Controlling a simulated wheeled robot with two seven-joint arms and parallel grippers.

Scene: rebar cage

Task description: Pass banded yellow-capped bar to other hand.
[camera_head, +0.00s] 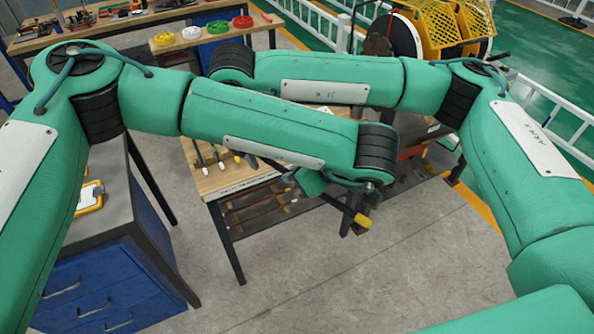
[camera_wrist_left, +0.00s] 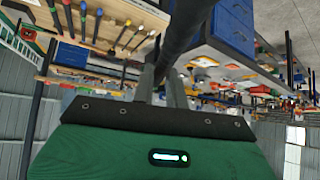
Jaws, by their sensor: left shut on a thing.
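The yellow-capped bar (camera_head: 334,203) is held in the air, dark and slanting down to the right to its yellow end; bands on it are too small to make out. In the left wrist view the dark bar (camera_wrist_left: 186,32) runs up from between the fingers of my left gripper (camera_wrist_left: 163,88), which is shut on it. In the head view small green and dark gripper parts touch the bar below my left forearm. My right arm crosses behind my left arm. Its jaws are not clearly seen, as the left forearm covers that area.
Behind the bar stands a wooden-topped bench (camera_head: 222,182) with several capped bars on it. A blue drawer cabinet (camera_head: 110,290) is at the lower left. A back table (camera_head: 190,45) holds coloured spools. A white railing (camera_head: 310,22) runs behind. The floor at lower centre is clear.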

